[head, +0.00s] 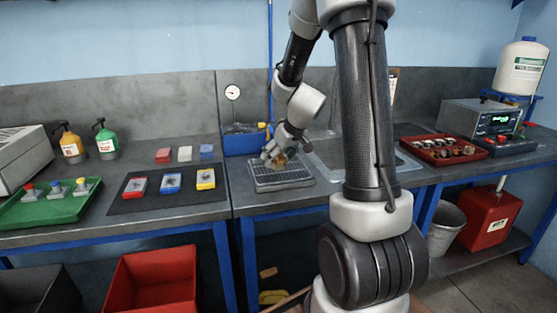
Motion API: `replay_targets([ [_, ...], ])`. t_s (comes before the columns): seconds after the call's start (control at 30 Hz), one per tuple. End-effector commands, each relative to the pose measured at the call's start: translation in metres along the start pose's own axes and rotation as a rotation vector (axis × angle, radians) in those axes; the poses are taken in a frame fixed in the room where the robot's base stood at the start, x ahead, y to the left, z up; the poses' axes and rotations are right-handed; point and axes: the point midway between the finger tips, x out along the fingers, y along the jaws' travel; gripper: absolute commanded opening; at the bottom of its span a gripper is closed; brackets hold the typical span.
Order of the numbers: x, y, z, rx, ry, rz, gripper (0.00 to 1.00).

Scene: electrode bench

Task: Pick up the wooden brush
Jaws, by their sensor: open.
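My gripper (277,153) is low over a grey gridded tray (296,182) near the front of the bench, tilted down to the left, and open. A small brown thing (281,160) shows right at its fingertips, over the tray. It looks like the wooden brush, but it is partly hidden by the fingers and too small to be sure of. I cannot tell whether the fingers are around it or beside it, or whether they touch it.
A blue bin (245,143) stands behind the tray. Left are a dark mat (128,205) with coloured blocks and a green tray (50,210). Right are a shallow basin (325,172), a red tray (432,157) and an instrument (477,119). A red crate (150,290) is below.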

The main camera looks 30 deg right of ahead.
Motion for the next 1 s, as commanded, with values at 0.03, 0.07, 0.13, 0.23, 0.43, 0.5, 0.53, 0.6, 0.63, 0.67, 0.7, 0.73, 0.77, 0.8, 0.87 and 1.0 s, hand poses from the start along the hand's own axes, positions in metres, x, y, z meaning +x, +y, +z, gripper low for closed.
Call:
replay_targets([
  [0.03,0.000,0.000,0.000,0.000,0.001,0.000,0.72],
  [0.07,0.000,0.000,0.000,0.000,0.001,0.000,0.72],
  [0.13,0.000,0.000,0.000,0.000,0.000,0.000,0.72],
  [0.23,-0.001,0.000,0.000,0.000,0.000,0.000,0.54],
  [0.43,-0.001,0.000,0.000,0.000,0.000,0.000,0.26],
  [0.5,-0.001,0.000,0.000,0.000,0.000,0.000,0.22],
  [0.53,-0.001,0.000,0.000,0.000,0.000,0.000,0.22],
  [0.6,-0.001,0.000,0.000,0.000,0.000,0.000,0.22],
  [0.63,-0.001,0.000,0.000,0.000,0.000,0.000,0.22],
  [0.67,-0.002,0.000,-0.001,-0.001,0.001,0.000,0.22],
  [0.7,-0.003,0.000,-0.002,-0.002,0.002,0.000,0.22],
  [0.73,-0.006,0.000,-0.004,-0.002,0.003,-0.001,0.22],
  [0.77,-0.009,0.000,-0.006,-0.002,0.003,-0.001,0.22],
  [0.8,-0.014,-0.001,-0.010,-0.002,0.005,-0.001,0.22],
  [0.87,-0.024,0.000,-0.016,-0.004,0.005,0.001,0.22],
  [1.0,-0.050,-0.001,-0.033,-0.003,0.005,0.000,0.22],
])
